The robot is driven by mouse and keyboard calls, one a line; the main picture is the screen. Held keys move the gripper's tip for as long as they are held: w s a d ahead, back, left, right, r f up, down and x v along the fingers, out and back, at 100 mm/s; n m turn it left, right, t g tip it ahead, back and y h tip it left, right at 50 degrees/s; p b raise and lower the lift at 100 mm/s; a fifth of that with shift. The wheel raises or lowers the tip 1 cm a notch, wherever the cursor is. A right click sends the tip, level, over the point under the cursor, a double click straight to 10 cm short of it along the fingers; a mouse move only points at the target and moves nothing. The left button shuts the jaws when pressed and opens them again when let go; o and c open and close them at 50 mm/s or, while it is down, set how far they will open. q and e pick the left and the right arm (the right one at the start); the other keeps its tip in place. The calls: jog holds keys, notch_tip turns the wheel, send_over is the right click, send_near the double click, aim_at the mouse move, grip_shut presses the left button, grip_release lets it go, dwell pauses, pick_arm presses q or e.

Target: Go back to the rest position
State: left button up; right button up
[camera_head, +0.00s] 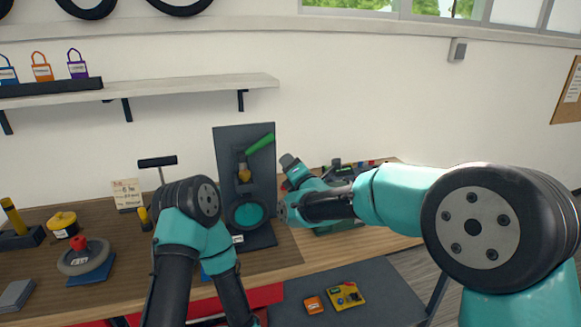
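My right arm reaches in from the right, with its large dark joint near the camera. Its far end, with the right gripper (291,164), is over the back of the bench, beside the dark upright stand. The fingers are too small and turned away to show whether they are open or shut, and no held object is visible. My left arm rises from the bottom left, bends at a dark elbow and runs back down to the bottom edge. Its gripper does not show.
The wooden bench (120,295) carries a dark stand with a green-handled press (260,144), a wheel on a blue pad (84,258), a yellow pot (62,224) and a T-handle tool (158,162). A low grey table (385,300) holds small orange and yellow items. A shelf (190,86) hangs above.

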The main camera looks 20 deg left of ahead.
jog(key=w+d+f+m+g+h, duration=0.1)
jog(key=d+f+m+h, duration=0.1)
jog(key=d+f+m, duration=0.6)
jog(key=w+d+f+m+g+h, duration=0.1)
jog(key=d+f+h, duration=0.35)
jog(key=f, duration=0.75)
jog(key=s+d+f+m+g+h, duration=0.1)
jog(key=s+d+f+m+g, duration=0.2)
jog(key=d+f, duration=0.45)
jog(key=s+d+f+m+g, duration=0.1)
jog(key=s+d+f+m, duration=0.2)
jog(key=d+f+m, duration=0.4)
jog(key=s+d+f+m+g, duration=0.2)
jog(key=s+d+f+m, duration=0.3)
jog(key=s, duration=0.4)
jog(key=s+d+f+m+g+h, duration=0.1)
jog(key=s+d+f+m+g, duration=0.2)
jog(key=s, duration=0.6)
jog(key=s+d+f+m+g+h, duration=0.1)
jog(key=s+d+f+m+g, duration=0.1)
jog(key=s+d+f+m, duration=0.5)
notch_tip(320, 180, down, 2)
jog(key=s+d, duration=0.1)
jog(key=s, duration=0.1)
jog(key=shift+s+d+f+m+g, duration=0.15)
jog(key=shift+s+m+g, duration=0.15)
jog(key=shift+s+m, duration=0.1)
